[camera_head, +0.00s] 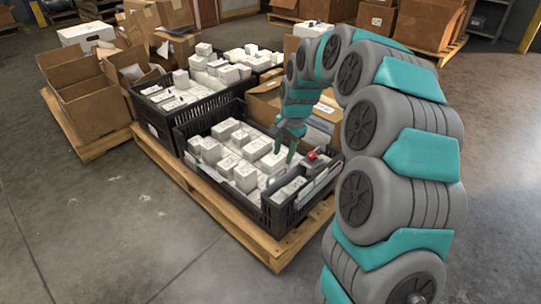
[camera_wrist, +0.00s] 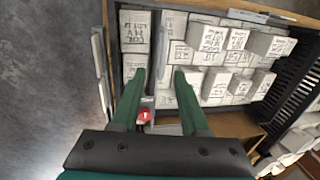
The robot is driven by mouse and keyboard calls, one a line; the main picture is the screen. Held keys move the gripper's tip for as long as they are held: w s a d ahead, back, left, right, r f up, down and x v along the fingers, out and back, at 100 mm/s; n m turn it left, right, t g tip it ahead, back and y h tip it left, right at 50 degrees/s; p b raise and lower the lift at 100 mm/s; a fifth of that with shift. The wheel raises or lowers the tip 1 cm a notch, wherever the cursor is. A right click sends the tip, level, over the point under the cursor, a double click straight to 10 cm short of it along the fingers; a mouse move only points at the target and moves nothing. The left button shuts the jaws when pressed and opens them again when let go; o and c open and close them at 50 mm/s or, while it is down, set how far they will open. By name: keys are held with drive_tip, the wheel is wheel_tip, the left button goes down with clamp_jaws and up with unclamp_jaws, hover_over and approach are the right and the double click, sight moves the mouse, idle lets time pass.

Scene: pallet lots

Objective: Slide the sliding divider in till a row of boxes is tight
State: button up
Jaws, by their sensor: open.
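The black crate (camera_head: 231,206) in front on the pallet holds many white boxes. In the wrist view, a thin pale upright plate, apparently the sliding divider (camera_wrist: 161,58), runs between a narrow row of boxes (camera_wrist: 134,32) at the left and the larger group of boxes (camera_wrist: 208,38) at the right. A red knob (camera_head: 312,155) sits toward the crate's right end; it also shows in the wrist view (camera_wrist: 145,115). My gripper (camera_head: 284,158) is open, pointing down over the crate. In the wrist view its fingertips (camera_wrist: 160,72) lie either side of the plate; I cannot tell their height against it.
A second black crate (camera_head: 154,117) with white boxes stands behind on the same wooden pallet (camera_head: 222,205). Open cardboard boxes (camera_head: 91,95) stand at the left, and a brown carton (camera_head: 263,104) lies behind my gripper. The concrete floor in front is clear.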

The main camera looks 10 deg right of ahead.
sight(278, 171)
drive_tip(key=f, duration=0.2)
drive_tip(key=w+f, duration=0.1)
drive_tip(key=f, duration=0.2)
drive_tip(key=w+f+b, duration=0.1)
drive_tip(key=f, duration=0.2)
drive_tip(key=shift+a, duration=0.4)
clamp_jaws()
idle(1.1)
